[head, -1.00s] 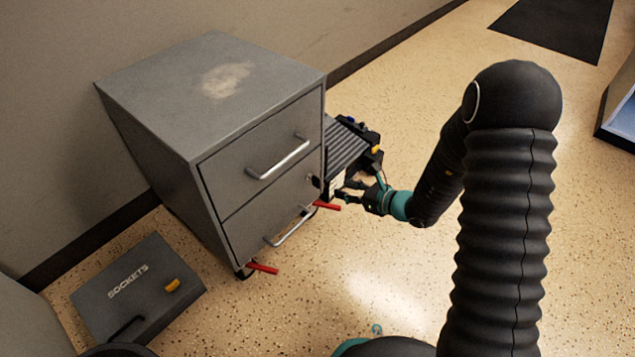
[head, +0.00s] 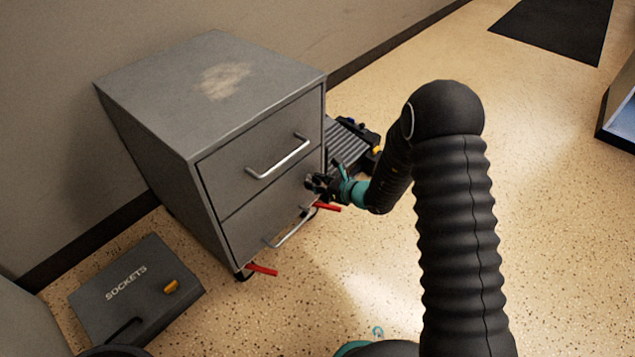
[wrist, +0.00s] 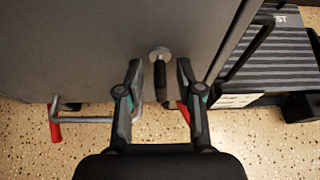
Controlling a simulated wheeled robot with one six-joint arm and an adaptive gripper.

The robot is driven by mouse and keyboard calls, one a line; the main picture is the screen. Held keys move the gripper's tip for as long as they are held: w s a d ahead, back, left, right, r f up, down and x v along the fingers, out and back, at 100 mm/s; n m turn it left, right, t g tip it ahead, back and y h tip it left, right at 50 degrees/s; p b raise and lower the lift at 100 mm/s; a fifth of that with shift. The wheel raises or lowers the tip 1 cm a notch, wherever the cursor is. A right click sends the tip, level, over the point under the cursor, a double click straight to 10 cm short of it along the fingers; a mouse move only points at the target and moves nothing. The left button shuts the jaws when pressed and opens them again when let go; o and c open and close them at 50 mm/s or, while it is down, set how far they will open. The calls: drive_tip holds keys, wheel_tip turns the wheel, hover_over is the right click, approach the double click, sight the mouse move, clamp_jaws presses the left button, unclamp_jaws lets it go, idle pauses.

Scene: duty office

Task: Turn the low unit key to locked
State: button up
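The low unit is a grey two-drawer cabinet (head: 215,130) against the wall. On its front, in the wrist view, is a round silver lock (wrist: 160,54) with a dark key (wrist: 161,82) standing out from it. My gripper (wrist: 159,70) is open, with one finger on each side of the key and visible gaps between. In the head view my gripper (head: 314,183) is at the cabinet's right front edge and hides the lock and key. I cannot tell which way the key is turned.
Bar handles (head: 278,157) stick out from the drawer fronts. Red levers (head: 262,269) show at the cabinet's feet. A dark ridged case (head: 347,143) stands right of the cabinet, and a SOCKETS case (head: 135,292) lies at its left.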

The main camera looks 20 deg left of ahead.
clamp_jaws()
drive_tip(key=shift+m+g+y+p, duration=0.4)
drive_tip(key=shift+m+g+p, duration=0.55)
drive_tip(key=shift+m, duration=0.25)
drive_tip(key=m+g+y+p, duration=0.1)
drive_tip(key=m+g, duration=0.1)
drive_tip(key=m, duration=0.1)
drive_tip(key=shift+w+m+p, duration=0.1)
drive_tip(key=shift+m+p, duration=0.2)
drive_tip(key=shift+m, duration=0.1)
drive_tip(key=m+g+y, duration=0.1)
drive_tip(key=m+y, duration=0.1)
drive_tip(key=m, duration=0.1)
drive_tip(key=shift+d+f, duration=0.1)
drive_tip(key=shift+f, duration=0.1)
drive_tip(key=shift+m+g+y, duration=0.25)
drive_tip(key=shift+m+y, duration=0.55)
drive_tip(key=shift+m, duration=1.3)
